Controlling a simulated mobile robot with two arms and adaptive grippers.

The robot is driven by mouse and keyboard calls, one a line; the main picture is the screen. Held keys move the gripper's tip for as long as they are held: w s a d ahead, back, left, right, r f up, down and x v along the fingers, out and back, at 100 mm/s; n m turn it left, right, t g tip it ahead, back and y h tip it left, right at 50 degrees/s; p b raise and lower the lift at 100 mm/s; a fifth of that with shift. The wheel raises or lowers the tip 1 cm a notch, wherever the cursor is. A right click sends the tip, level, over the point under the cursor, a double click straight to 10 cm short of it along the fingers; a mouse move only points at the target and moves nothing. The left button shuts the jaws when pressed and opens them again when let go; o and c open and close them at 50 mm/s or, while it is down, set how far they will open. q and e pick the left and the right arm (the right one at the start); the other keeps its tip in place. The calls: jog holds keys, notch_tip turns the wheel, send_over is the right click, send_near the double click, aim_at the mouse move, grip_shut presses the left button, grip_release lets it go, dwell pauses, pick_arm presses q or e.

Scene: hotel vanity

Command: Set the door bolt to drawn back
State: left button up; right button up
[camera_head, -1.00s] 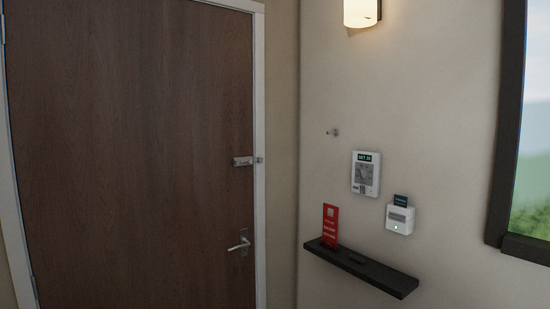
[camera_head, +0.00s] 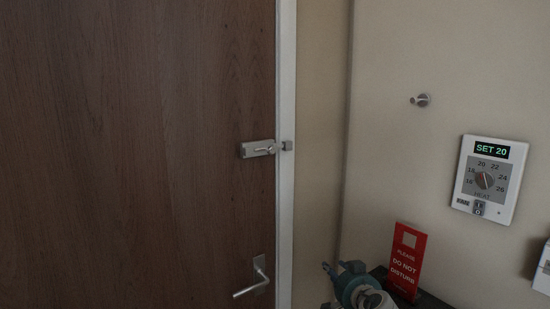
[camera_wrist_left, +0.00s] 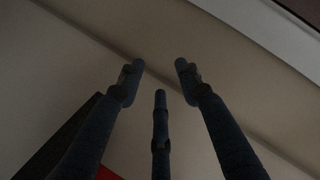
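The door bolt (camera_head: 257,149) is a small metal slide bolt on the brown door (camera_head: 140,150), near its right edge. Its small handle sits toward the right end. The metal keeper (camera_head: 287,145) is on the white frame beside it; the bolt's right end comes up to it, but whether it sits inside is too small to tell. My left gripper (camera_head: 340,268) shows at the bottom of the head view, below and right of the bolt and apart from it. In the left wrist view its fingers (camera_wrist_left: 160,85) are spread and empty. My right gripper is not in view.
A lever handle (camera_head: 254,281) is below the bolt. A red do-not-disturb sign (camera_head: 407,262) stands on the dark shelf (camera_head: 432,301), close to my gripper. A wall hook (camera_head: 420,100) and a thermostat (camera_head: 490,180) are on the right wall. The space before the bolt is clear.

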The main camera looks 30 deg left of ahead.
pick_arm(q)
jog(key=s+a+r+n+y, duration=0.2)
jog(key=r+n, duration=0.1)
jog(key=r, duration=0.7)
jog(key=s+a+r+n+y, duration=0.1)
jog(key=r+n+y, duration=0.1)
jog(key=r, duration=0.9)
jog(key=n+g+y+p, duration=0.3)
jog(key=n+g+p, duration=0.1)
jog(key=n, duration=0.3)
send_near(273, 151)
jog(key=x, duration=0.8)
jog(key=shift+a+r, duration=0.2)
jog(key=shift+w+a+f, duration=0.15)
jog(key=shift+w+a, duration=0.05)
jog(key=shift+a, duration=0.1)
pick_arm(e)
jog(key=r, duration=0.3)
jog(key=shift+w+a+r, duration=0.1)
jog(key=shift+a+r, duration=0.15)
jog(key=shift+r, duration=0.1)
pick_arm(q)
jog(key=shift+c, duration=0.5)
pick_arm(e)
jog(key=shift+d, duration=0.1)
pick_arm(q)
grip_shut()
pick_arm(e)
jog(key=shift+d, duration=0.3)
